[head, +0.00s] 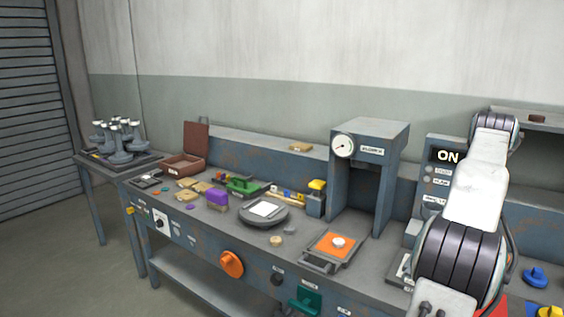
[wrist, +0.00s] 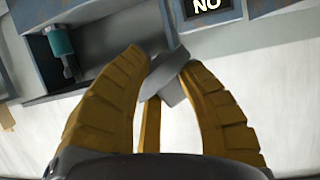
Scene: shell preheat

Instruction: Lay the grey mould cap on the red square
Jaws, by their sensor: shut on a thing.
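My gripper (wrist: 163,68) shows in the wrist view, its yellow fingers closed around a small grey piece (wrist: 167,74), which looks like the grey mould cap. The piece sits tilted at the fingertips, partly hidden by them. In the head view the gripper and the piece are not visible; my arm fills the right side. A bit of red surface (head: 497,309), likely the red square, shows at the bottom right edge beside my arm. Most of it is cut off or hidden.
A blue knobbed piece (head: 535,277) and a yellow piece (head: 551,312) lie near the red patch. A press frame (head: 366,172) with a gauge stands left of my arm. An orange plate with a pale disc (head: 338,242) lies before it.

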